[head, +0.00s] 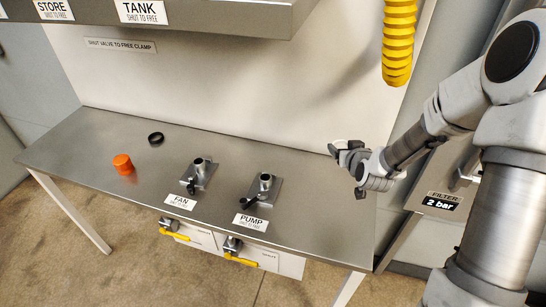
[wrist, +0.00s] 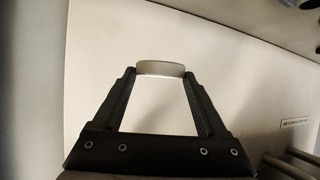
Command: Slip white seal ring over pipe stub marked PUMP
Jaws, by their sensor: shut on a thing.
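The white seal ring (wrist: 161,69) shows edge-on between my fingertips in the wrist view, as a pale band. My gripper (wrist: 160,72) is shut on it. In the head view my gripper (head: 338,149) is in the air at the right, near the back panel, up and to the right of the pipe stub marked PUMP (head: 265,183). A small whitish bit at the fingertips there is probably the ring. The PUMP stub is short, metal and upright on a square plate, with a black lever at its base. Its top is bare.
A similar stub marked FAN (head: 199,167) stands left of PUMP. A black ring (head: 156,138) and an orange cylinder (head: 122,164) are on the steel table (head: 85,145). A yellow ribbed hose (head: 398,45) hangs above. A shelf (head: 225,18) juts out at upper left. Yellow-handled valves are below the table edge.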

